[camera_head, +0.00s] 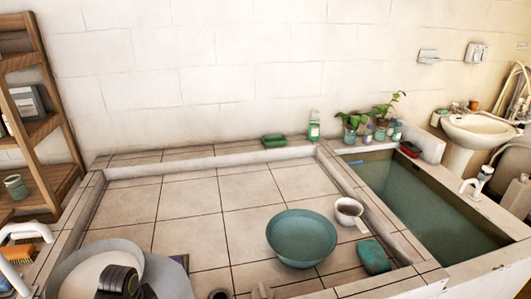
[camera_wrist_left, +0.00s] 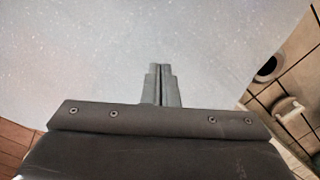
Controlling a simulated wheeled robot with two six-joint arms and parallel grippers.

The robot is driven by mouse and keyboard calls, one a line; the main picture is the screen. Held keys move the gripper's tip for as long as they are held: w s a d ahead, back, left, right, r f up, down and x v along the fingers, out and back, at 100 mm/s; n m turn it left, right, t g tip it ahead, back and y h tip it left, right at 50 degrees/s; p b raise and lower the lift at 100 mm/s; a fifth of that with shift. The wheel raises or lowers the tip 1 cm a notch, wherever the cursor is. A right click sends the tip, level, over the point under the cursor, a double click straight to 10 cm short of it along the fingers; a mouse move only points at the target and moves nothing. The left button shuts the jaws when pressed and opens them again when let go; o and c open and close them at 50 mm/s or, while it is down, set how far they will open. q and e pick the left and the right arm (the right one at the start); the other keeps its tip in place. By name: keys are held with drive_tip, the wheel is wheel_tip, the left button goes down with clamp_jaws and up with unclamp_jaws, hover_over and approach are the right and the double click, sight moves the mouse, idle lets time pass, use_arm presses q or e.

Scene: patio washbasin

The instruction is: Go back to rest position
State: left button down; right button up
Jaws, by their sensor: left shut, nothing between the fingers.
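My left gripper (camera_wrist_left: 161,72) shows in the left wrist view with its two narrow fingers pressed together and nothing between them. It is over a pale grey speckled surface (camera_wrist_left: 70,50) that fills most of that view; how high above it I cannot tell. In the head view a dark ridged part at the bottom left looks like my left arm, and its fingertips cannot be made out there. My right gripper is in neither view.
On the tiled counter (camera_head: 185,215) stand a teal bowl (camera_head: 301,236), a white cup (camera_head: 348,210) and a teal sponge-like block (camera_head: 373,256). A water-filled basin (camera_head: 440,205) lies right. A wooden shelf (camera_head: 40,130) stands left. The counter's middle is clear.

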use_arm(q)
drive_tip(key=s+d+r+n+t+y, duration=0.1)
drive_tip(key=s+r+n+t, duration=0.15)
drive_tip(key=s+n, duration=1.05)
drive_tip(key=s+d+r+n+t+y, duration=0.1)
drive_tip(key=s+r+n, duration=0.2)
drive_tip(key=s+n, duration=0.95)
wheel_tip(320, 180, down, 27)
drive_tip(key=w+a+n+g+b, duration=0.1)
drive_tip(key=w+a+n+g, duration=0.1)
drive_tip(key=s+d+f+g+h+b, duration=0.1)
drive_tip(key=s+f, duration=1.4)
drive_tip(key=f, duration=0.1)
drive_tip(key=shift+s+d+f, duration=0.2)
drive_tip(key=shift+d+f, duration=0.05)
drive_tip(key=shift+f, duration=0.1)
drive_tip(key=shift+m, duration=0.25)
